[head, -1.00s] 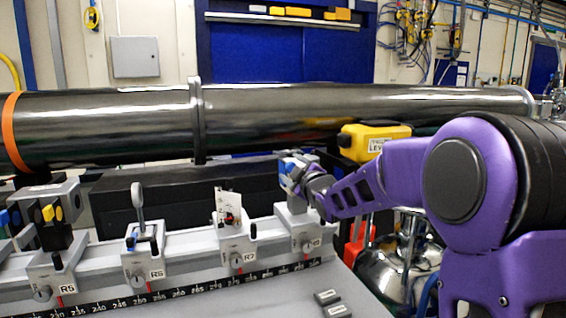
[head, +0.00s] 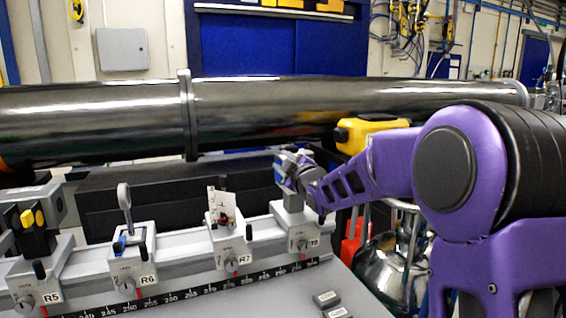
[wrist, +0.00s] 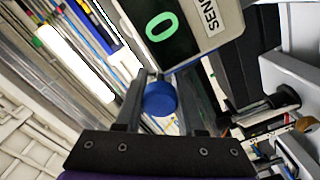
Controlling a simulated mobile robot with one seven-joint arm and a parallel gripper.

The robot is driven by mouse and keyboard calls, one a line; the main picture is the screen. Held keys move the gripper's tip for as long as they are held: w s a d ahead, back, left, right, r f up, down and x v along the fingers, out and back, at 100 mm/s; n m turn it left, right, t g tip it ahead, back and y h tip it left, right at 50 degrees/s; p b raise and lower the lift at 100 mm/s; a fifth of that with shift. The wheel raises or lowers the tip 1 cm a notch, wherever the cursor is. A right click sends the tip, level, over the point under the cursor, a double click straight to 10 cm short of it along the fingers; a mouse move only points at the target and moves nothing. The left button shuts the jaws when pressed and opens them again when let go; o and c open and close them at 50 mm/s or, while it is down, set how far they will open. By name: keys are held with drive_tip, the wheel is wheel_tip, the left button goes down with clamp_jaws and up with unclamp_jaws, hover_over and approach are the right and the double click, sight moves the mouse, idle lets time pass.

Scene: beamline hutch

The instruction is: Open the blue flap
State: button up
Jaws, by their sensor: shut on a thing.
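In the wrist view a rounded blue part (wrist: 160,99), which I take to be the blue flap, sits between the two dark fingers of my gripper (wrist: 163,80). Its full shape is hidden. Just beyond it is a sensor box (wrist: 205,22) with a green "0" on a dark display and lettering starting "SEN". In the head view my gripper (head: 287,165) is at the rightmost carriage (head: 299,225) of the rail. A little blue shows at its left side (head: 278,172). My wrist hides most of the box there.
Carriages R5 (head: 38,280), R6 (head: 130,265) and R7 (head: 225,245) stand along the scaled rail to the left, with upright holders. A large dark pipe (head: 320,105) runs behind. A yellow device (head: 362,133) stands behind my arm, above a shiny metal vessel (head: 385,265).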

clamp_jaws()
idle(1.0)
